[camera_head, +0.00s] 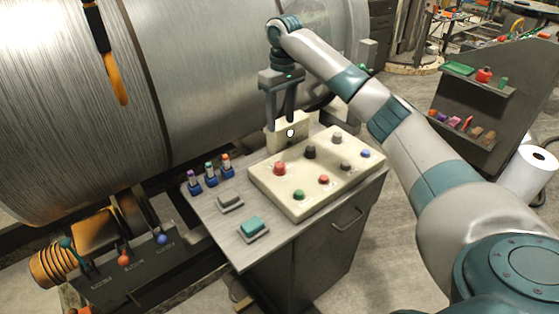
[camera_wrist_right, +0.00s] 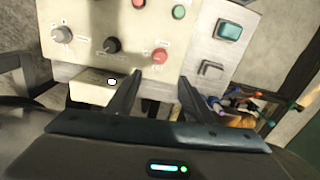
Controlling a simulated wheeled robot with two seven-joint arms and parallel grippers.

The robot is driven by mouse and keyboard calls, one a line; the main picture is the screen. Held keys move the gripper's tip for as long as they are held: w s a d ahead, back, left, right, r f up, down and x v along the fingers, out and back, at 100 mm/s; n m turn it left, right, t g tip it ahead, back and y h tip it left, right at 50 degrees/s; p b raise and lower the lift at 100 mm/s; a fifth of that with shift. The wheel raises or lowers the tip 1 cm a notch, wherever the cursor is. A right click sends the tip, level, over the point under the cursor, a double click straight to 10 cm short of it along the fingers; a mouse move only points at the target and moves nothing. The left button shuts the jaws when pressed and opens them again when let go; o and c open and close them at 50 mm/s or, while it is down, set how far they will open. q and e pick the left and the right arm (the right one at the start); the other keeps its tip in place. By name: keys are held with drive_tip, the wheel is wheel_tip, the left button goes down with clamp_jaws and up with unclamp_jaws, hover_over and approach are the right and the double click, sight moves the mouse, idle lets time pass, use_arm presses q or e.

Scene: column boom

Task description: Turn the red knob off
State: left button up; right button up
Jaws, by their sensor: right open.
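A cream control panel (camera_head: 300,200) lies on the cabinet top and carries several knobs and buttons. A larger red knob (camera_head: 279,168) is at its left back; it also shows in the right wrist view (camera_wrist_right: 159,56). A smaller red button (camera_head: 323,179) is near the panel's middle. My right gripper (camera_head: 280,121) points down behind the panel, above and beside the small cream box (camera_head: 288,135). Its jaws are open and empty. In the right wrist view, the fingertips (camera_wrist_right: 161,78) stand to either side of the larger red knob, apart from it. My left gripper is out of view.
A black knob (camera_head: 310,152), a grey knob (camera_head: 346,166) and a green button (camera_head: 299,195) sit around the red ones. A teal switch (camera_head: 253,227) and a grey switch (camera_head: 230,201) lie at the cabinet's left. A large metal drum (camera_head: 200,80) stands behind.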

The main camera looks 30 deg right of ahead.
sight(280, 164)
drive_tip(key=f+p, duration=0.1)
drive_tip(key=f, duration=0.4)
drive_tip(key=f+p, duration=0.2)
drive_tip(key=f, duration=0.3)
drive_tip(key=f+p, duration=0.1)
drive_tip(key=f, duration=0.5)
drive_tip(key=shift+s+a+f, duration=0.1)
drive_tip(key=shift+s+a, duration=0.05)
drive_tip(key=shift+a, duration=0.15)
drive_tip(key=c, duration=1)
